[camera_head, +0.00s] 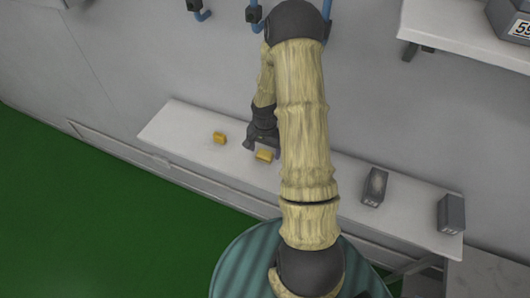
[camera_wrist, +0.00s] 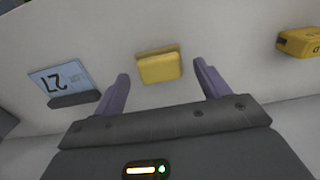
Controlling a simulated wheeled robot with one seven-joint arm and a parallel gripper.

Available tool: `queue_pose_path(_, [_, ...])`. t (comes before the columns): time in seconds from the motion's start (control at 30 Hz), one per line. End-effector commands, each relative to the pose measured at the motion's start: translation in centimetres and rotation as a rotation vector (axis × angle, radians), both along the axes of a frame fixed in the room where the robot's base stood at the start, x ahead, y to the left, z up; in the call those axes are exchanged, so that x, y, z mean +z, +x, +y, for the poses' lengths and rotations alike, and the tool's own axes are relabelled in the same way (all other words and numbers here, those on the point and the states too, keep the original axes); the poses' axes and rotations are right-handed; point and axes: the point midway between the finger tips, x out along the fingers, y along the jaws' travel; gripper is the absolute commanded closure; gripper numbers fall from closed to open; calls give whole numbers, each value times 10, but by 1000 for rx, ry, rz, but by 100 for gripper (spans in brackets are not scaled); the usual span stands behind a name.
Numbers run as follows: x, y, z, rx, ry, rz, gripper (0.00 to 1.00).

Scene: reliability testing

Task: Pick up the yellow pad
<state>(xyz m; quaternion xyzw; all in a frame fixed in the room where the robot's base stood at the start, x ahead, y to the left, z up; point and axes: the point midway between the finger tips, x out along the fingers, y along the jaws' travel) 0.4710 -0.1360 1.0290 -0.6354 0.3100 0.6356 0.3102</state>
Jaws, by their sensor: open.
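A yellow pad (camera_wrist: 160,67) lies on the pale shelf, ahead of my gripper (camera_wrist: 161,70) and centred between its two purple fingers in the wrist view. The fingers are spread apart and nothing is held. In the head view, my gripper (camera_head: 262,142) is just above the shelf, close to a yellow block (camera_head: 264,156) that appears to be this pad. A second yellow block (camera_head: 219,137) sits further left on the shelf. A yellow block with dark lettering (camera_wrist: 300,42) shows at the right edge of the wrist view.
The narrow shelf (camera_head: 165,128) runs along the wall. Two dark grey boxes (camera_head: 375,186) (camera_head: 451,213) stand at its right. A dark item with a pale blue "27" label (camera_wrist: 62,80) is left of the fingers. Blue pipes (camera_head: 256,17) run above.

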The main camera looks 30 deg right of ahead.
Motion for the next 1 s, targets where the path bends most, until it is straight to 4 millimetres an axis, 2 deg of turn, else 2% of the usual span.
queue_pose_path(0.2, [-11, 0, 0, -1, 0, 0, 25])
queue_pose_path(0.67, [-11, 0, 0, 0, 0, 0, 25])
queue_pose_path(0.9, [-11, 0, 0, 0, 0, 0, 68])
queue_pose_path(0.97, [-11, 0, 0, 0, 0, 0, 68])
queue_pose_path(1.0, [-11, 0, 0, 0, 0, 0, 78])
